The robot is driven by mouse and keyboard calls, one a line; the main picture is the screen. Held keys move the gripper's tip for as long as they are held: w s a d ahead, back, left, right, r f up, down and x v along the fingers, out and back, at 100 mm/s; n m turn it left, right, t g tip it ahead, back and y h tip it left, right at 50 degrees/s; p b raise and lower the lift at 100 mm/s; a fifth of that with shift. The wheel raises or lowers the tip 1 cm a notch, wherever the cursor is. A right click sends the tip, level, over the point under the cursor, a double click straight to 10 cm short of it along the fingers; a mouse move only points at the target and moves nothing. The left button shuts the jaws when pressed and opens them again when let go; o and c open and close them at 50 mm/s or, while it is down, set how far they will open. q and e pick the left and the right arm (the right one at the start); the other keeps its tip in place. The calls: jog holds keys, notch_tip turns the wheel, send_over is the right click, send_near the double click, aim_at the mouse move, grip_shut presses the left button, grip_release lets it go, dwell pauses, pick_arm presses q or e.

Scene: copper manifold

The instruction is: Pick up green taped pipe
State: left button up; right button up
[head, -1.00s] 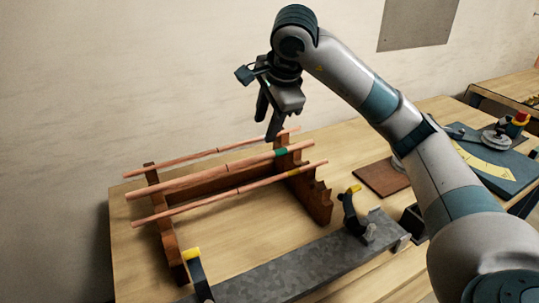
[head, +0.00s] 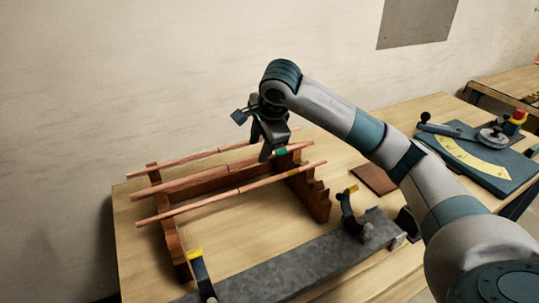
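The green taped pipe (head: 205,180) is the middle one of three copper pipes lying across a brown wooden rack. Its green tape band (head: 280,152) shows near its right end. My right gripper (head: 260,146) points down over the pipe, just left of the green band. Its fingers look parted, with nothing held between them. One finger overlaps the pipe in the picture; whether it touches cannot be told. My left gripper is out of view.
The other two pipes lie close on either side, one behind (head: 190,159) and one in front (head: 225,197). A grey bench plate (head: 290,264) with black, yellow-tipped clamps stands in front. A blue board (head: 495,165) with a yellow scale is at right.

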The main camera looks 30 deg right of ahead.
aim_at(255, 158)
jog(key=shift+p+x, duration=0.8)
jog(key=p+x, duration=0.1)
jog(key=x, duration=0.2)
jog(key=shift+w+f, duration=0.25)
jog(key=shift+f, duration=0.05)
grip_shut()
dwell(1.0)
